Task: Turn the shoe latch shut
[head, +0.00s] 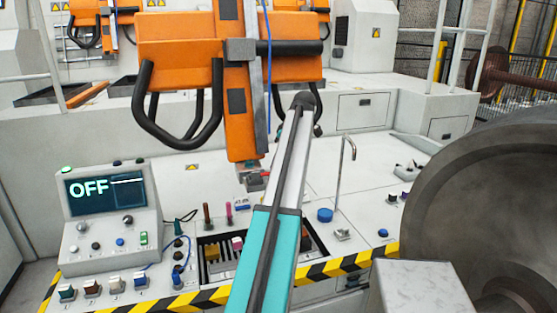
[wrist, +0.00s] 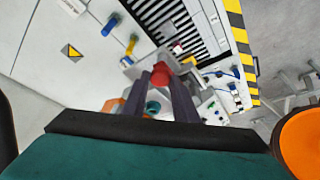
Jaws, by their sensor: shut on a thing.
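In the wrist view, the two dark fingers of my gripper (wrist: 161,82) reach forward and close on a red knob (wrist: 161,70), which looks like the shoe latch's handle. The knob sits by a grey bracket. A teal round part (wrist: 152,107) shows between the fingers, nearer the palm. My arm crosses the middle of that view, and my gripper cannot be made out clearly there. The latch's exact angle cannot be told.
A console screen (head: 104,188) reads OFF at the left. Several buttons, a slotted tray (head: 215,262) and a blue knob (head: 325,215) are on the white bench. A large grey wheel (head: 465,190) stands close at the right. Black bar handles (head: 178,140) stick out from the orange unit.

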